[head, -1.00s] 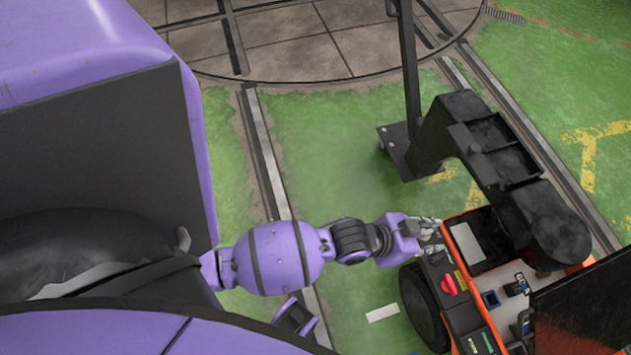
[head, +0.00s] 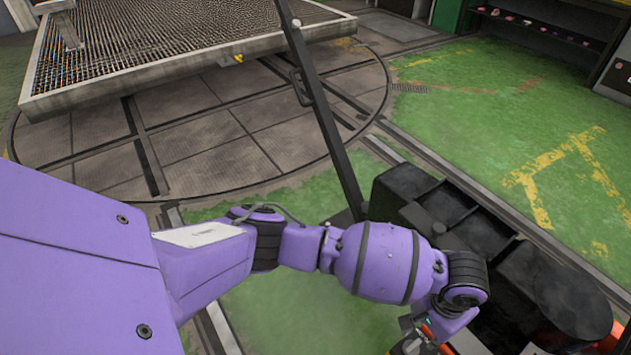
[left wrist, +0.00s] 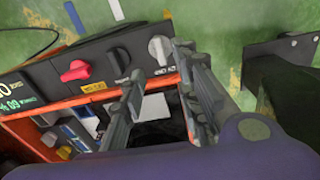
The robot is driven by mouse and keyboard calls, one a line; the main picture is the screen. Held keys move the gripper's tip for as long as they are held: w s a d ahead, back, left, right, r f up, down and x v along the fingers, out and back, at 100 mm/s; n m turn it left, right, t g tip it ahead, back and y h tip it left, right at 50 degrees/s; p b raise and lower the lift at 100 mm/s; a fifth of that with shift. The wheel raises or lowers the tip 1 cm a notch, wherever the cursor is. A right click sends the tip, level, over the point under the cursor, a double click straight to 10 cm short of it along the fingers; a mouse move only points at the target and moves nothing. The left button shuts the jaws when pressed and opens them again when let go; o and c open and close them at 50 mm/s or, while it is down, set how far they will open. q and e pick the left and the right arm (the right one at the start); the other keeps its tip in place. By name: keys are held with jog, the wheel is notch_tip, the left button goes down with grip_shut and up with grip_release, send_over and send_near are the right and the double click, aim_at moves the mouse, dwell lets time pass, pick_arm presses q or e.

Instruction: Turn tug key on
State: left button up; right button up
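The tug shows in the head view as a black body (head: 455,215) with a bit of orange at the lower right. In the left wrist view its dark control panel (left wrist: 115,55) carries a red knob (left wrist: 76,71) and a grey key-like knob (left wrist: 160,48) with a small white label below it. My left gripper (left wrist: 158,66) is open, with one finger on each side of the grey knob's lower area. I cannot tell whether a finger touches the knob. In the head view the left gripper (head: 415,335) is at the bottom edge, partly hidden. My right gripper is not in view.
A lit display (left wrist: 18,97) sits at the panel's left. A dark post (head: 325,120) rises beside the tug. A grated platform (head: 180,45) stands over the round turntable (head: 215,140) at the back. Green floor (head: 480,85) is open at the right.

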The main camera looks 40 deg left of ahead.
aim_at(415, 344)
pick_arm(q)
jog(key=shift+s+a, duration=0.15)
notch_tip(415, 344, down, 6)
jog(key=shift+f+b, duration=0.1)
jog(key=shift+b, duration=1.1)
jog(key=shift+f, duration=0.55)
jog(key=c, duration=0.7)
grip_shut()
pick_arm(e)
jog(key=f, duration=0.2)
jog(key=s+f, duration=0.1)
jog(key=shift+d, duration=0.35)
